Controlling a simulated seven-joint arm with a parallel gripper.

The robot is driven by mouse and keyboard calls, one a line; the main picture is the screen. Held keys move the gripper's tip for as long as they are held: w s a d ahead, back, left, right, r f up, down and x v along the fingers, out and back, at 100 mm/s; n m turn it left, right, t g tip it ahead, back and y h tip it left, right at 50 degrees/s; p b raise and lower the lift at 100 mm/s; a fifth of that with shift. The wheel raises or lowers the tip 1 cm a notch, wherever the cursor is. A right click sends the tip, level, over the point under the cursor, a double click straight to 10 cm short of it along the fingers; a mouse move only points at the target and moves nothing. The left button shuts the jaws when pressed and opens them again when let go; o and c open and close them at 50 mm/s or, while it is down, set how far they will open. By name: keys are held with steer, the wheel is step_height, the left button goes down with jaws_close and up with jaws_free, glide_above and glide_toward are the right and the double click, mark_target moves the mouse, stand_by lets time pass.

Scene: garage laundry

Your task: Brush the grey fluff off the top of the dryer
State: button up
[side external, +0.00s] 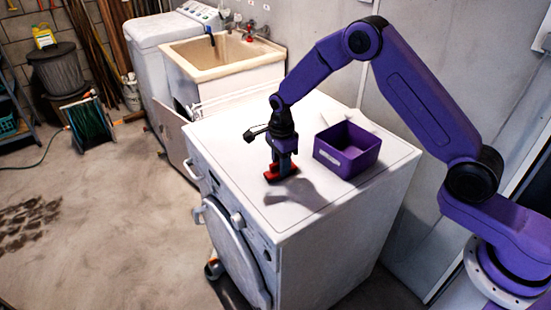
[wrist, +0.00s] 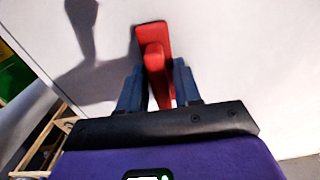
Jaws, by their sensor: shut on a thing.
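The white dryer (side external: 235,148) stands in the middle of the side external view, and its flat top fills most of the wrist view (wrist: 235,50). My gripper (side external: 283,160) points down over the dryer top, left of the purple box. It is shut on a red brush (side external: 273,177), low at the dryer top; I cannot tell whether the brush touches it. In the wrist view the brush (wrist: 152,35) sits between the two fingers of my gripper (wrist: 157,80), its wider red part beyond the fingertips. I cannot make out any grey fluff in either view.
An open purple box (side external: 345,163) with a pale label stands on the dryer's right part, close to my gripper. A beige sink (side external: 222,73) and a white washer (side external: 150,45) stand behind. The front and left of the dryer top are bare.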

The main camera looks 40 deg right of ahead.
steer(key=s, duration=0.4)
step_height(320, 180, up, 8)
stand_by(0.6)
steer(key=shift+r, duration=0.1)
stand_by(0.4)
